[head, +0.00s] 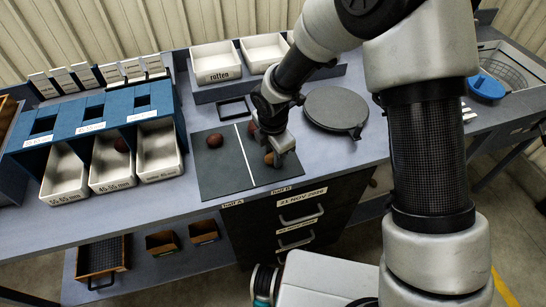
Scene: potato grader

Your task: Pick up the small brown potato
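The small brown potato (268,159) lies on the right half of the dark mat (212,175), partly hidden by my gripper. My gripper (277,159) points down right at this potato, close to the mat. I cannot tell whether its fingers are apart, touching the potato or shut on it. A dark reddish potato (214,140) lies on the left half of the mat. Another reddish potato (252,128) shows partly behind my gripper, near the far edge of the right half.
A blue sizing rack (100,112) with white bins stands at left; the middle bin (112,178) holds a dark potato (121,144). A white bin marked rotten (216,63) stands behind. A round grey plate (336,108) is right of the mat. The mat's front left is clear.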

